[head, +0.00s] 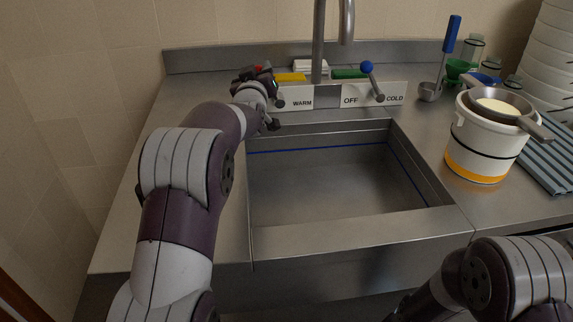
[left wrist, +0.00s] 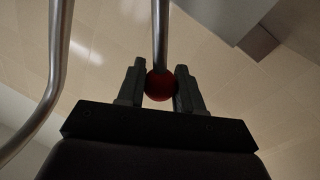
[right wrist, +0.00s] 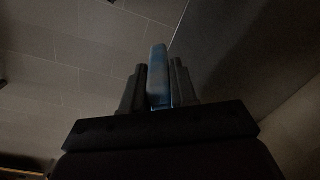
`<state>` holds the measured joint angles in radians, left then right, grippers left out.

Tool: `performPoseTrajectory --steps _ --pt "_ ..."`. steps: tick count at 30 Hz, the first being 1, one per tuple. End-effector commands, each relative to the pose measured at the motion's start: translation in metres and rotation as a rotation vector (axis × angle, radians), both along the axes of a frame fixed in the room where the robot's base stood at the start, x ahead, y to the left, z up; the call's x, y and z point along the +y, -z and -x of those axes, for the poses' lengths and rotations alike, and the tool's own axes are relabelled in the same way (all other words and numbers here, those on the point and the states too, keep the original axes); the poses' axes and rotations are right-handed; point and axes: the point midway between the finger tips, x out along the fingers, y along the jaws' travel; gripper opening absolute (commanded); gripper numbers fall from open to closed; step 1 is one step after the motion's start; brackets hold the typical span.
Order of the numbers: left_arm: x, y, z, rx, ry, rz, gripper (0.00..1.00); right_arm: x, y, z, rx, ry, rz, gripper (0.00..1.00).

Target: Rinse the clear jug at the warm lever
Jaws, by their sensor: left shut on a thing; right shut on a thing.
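The warm lever's red ball knob (left wrist: 160,86) sits between the fingers of my left gripper (left wrist: 160,90) in the left wrist view, with its steel rod running up. In the head view my left gripper (head: 262,80) is at the WARM label (head: 302,104) behind the basin. My right gripper (right wrist: 158,88) is shut on a flat pale-blue, handle-like piece (right wrist: 158,65) in the right wrist view. What that piece belongs to is hidden, so I cannot tell whether it is the clear jug. The right fingers are out of the head view. The steel spout (head: 347,20) rises over the sink.
The sink basin (head: 330,185) looks empty. The blue-knobbed cold lever (head: 367,68) stands right of OFF. On the right are a white bucket (head: 478,150) with a strainer on top, a ladle (head: 450,38), clear vessels (head: 474,47), a ridged grey mat (head: 550,160) and stacked white bowls (head: 550,45).

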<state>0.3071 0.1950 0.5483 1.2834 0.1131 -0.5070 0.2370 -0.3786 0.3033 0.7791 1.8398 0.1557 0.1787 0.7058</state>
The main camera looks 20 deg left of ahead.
Motion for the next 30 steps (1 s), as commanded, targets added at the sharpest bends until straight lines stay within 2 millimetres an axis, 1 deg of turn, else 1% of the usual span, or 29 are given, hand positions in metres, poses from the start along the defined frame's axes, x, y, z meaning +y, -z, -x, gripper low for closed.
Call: performPoseTrajectory --steps 1,3,4,5,6,14,17,20,30 --pt "0.000 0.005 0.000 0.012 0.001 0.004 0.00 0.000 0.000 0.000 0.000 0.000 0.000 0.00" --pt "0.000 0.006 0.000 0.012 0.001 0.005 0.00 0.000 0.000 0.000 0.000 0.000 0.000 0.00" --pt "0.000 0.006 0.000 0.013 0.001 0.004 0.42 0.000 0.000 0.000 0.000 0.000 0.000 0.00" --pt "0.000 0.006 0.000 0.013 0.001 0.004 0.52 0.000 0.000 0.000 0.000 0.000 0.000 0.00" --pt "0.000 0.005 0.000 0.012 0.001 0.003 0.59 0.000 0.000 0.000 0.000 0.000 0.000 0.00" --pt "-0.001 0.003 0.000 0.008 0.002 0.001 0.59 0.000 0.000 0.000 0.000 0.000 0.000 0.00" --pt "-0.003 0.003 0.005 0.007 0.001 0.001 0.59 0.000 0.000 0.000 0.000 0.000 0.000 0.00" --pt "-0.008 0.003 0.019 0.007 0.001 0.001 0.59 0.000 0.002 0.000 0.000 0.000 0.000 0.00" --pt "-0.035 0.007 0.091 0.008 0.002 0.001 0.59 0.000 0.005 0.000 0.000 0.000 0.000 0.00"
